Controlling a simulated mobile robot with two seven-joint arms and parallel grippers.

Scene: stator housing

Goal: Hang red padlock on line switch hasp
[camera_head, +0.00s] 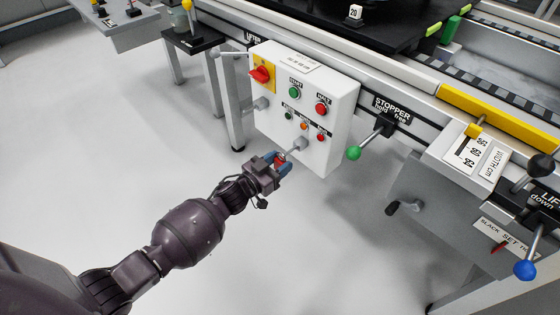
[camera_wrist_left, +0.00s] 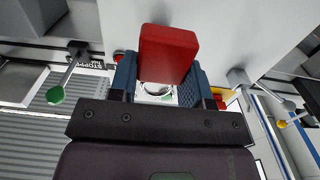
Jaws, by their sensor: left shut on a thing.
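My left gripper (camera_head: 279,161) is shut on the red padlock (camera_wrist_left: 166,54). In the left wrist view the padlock's red body sticks out between the blue fingers, with part of its shackle showing as a pale ring. In the head view only a little red of the padlock (camera_head: 281,159) shows between the fingers. They are in front of the lower part of the white control box (camera_head: 338,120). The red line switch (camera_head: 261,74) sits on a yellow plate at the box's upper left, apart from the padlock. I cannot make out the hasp. My right gripper is not in view.
A grey fitting (camera_head: 298,145) sticks out of the box close to the gripper, and another (camera_head: 262,103) lies below the switch. Push buttons (camera_head: 321,108) cover the box front. A green-knobbed lever (camera_head: 354,153) stands right. The floor below is clear.

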